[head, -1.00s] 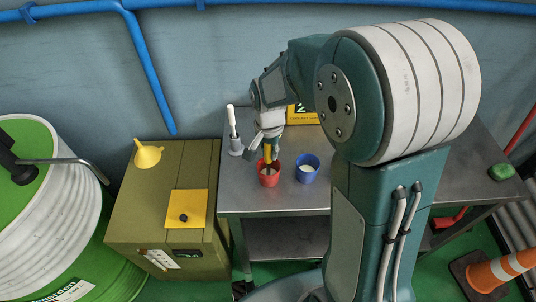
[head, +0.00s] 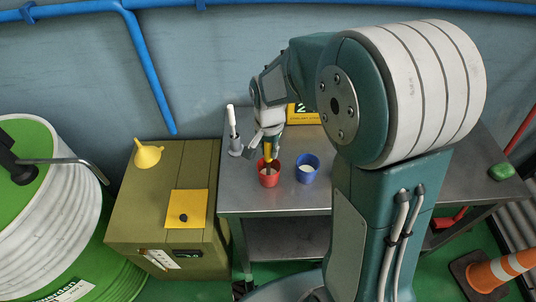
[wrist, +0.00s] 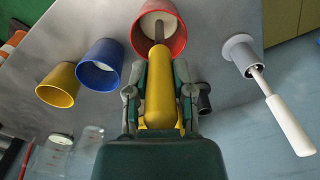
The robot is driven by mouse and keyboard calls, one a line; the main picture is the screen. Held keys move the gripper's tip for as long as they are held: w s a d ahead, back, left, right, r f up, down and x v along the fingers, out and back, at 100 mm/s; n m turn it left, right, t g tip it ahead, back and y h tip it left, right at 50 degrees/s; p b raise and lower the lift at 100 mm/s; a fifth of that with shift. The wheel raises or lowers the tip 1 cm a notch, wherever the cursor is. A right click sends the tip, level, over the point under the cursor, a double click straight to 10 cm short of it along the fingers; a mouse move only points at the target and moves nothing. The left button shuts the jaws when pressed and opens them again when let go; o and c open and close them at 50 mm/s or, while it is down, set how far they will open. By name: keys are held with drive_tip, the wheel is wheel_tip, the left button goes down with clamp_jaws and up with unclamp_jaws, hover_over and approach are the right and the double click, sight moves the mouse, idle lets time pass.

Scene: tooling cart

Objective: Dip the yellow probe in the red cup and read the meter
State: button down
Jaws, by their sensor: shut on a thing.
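My gripper (head: 266,146) is shut on the yellow probe (wrist: 160,85), which also shows in the head view (head: 267,158). The probe's grey rod points into the mouth of the red cup (head: 269,180). In the wrist view, the rod's end overlaps the pale contents of the red cup (wrist: 141,42); how deep it sits I cannot tell. A yellow box with a dark face (head: 300,116) stands behind my arm, partly hidden. I cannot tell whether it is the meter, and no reading is legible.
A blue cup (head: 307,174) stands right of the red cup. A yellow cup (wrist: 57,86) shows in the wrist view. A white-handled tool (head: 232,122) stands in a grey holder (head: 236,148) at left. An olive cabinet (head: 125,210) with a yellow funnel (head: 147,156) adjoins the metal cart (head: 243,197).

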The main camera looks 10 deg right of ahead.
drive_tip(key=shift+r, duration=4.95)
drive_tip(key=shift+r, duration=2)
